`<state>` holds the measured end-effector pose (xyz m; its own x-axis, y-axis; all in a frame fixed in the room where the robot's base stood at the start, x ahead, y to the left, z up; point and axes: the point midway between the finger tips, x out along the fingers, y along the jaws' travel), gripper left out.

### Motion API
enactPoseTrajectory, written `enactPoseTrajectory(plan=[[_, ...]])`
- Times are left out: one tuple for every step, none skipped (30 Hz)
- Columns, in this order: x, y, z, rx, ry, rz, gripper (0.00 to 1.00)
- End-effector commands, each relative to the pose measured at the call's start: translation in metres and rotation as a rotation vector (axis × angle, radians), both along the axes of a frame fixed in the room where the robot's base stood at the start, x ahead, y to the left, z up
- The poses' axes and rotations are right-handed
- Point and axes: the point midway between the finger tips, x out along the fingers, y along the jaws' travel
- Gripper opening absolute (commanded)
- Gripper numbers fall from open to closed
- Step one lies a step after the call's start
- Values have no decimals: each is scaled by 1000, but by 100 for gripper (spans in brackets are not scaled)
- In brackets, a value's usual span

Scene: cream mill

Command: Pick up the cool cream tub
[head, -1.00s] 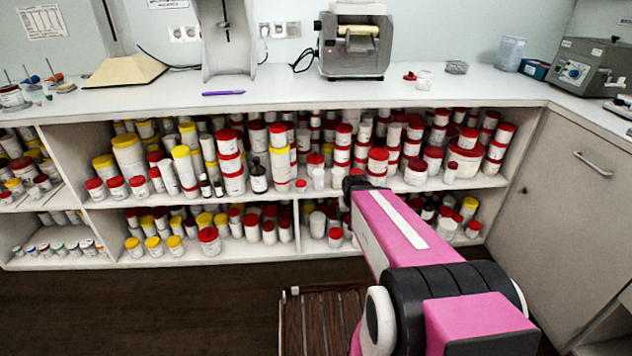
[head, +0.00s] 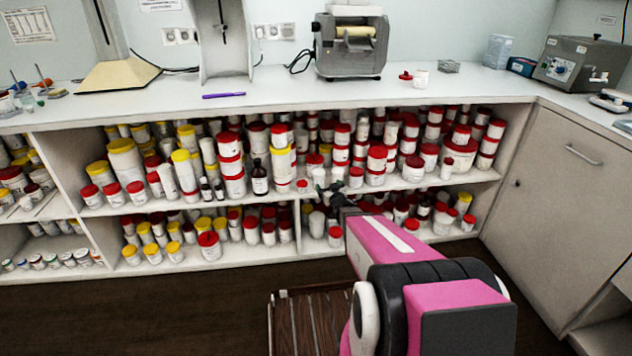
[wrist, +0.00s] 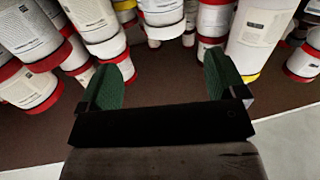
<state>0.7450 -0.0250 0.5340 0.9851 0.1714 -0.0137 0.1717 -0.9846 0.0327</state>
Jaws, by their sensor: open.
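Many white tubs with red or yellow lids fill the shelves; labels are too small to read in the head view, so I cannot tell which is the cool cream tub. My gripper (head: 328,190) is at the front of the shelving, near the middle divider, partly hidden by my arm. In the wrist view my gripper (wrist: 165,80) is open, its two green fingers apart with nothing between them. Tubs appear lid-down there: a yellow-lidded white tub (wrist: 258,38) is just right of the fingers, and red-lidded tubs (wrist: 92,18) are at left and beyond.
The shelf unit (head: 250,262) has two crowded levels under a white counter (head: 290,92). A cabinet (head: 560,210) closes the right side. Dark floor is clear at left.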

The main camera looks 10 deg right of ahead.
Motion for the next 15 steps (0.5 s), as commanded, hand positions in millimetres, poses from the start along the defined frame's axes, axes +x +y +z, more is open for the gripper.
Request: enactPoseTrajectory(plan=[[2, 0, -1, 3, -8, 6, 90], [3, 1, -1, 3, -12, 8, 90], [5, 2, 0, 4, -15, 11, 90], [8, 2, 0, 4, -16, 11, 90], [11, 3, 0, 4, -16, 11, 90], [16, 4, 0, 3, -16, 11, 90], [20, 4, -1, 3, -15, 11, 90], [24, 5, -1, 3, -15, 11, 90], [31, 6, -1, 3, -15, 11, 90], [35, 7, -1, 3, -15, 10, 90], [40, 8, -1, 3, -15, 10, 90], [46, 9, -1, 3, -15, 10, 90], [49, 9, -1, 3, -14, 9, 90], [52, 10, -1, 3, -14, 9, 90], [55, 11, 0, 3, -14, 8, 90]])
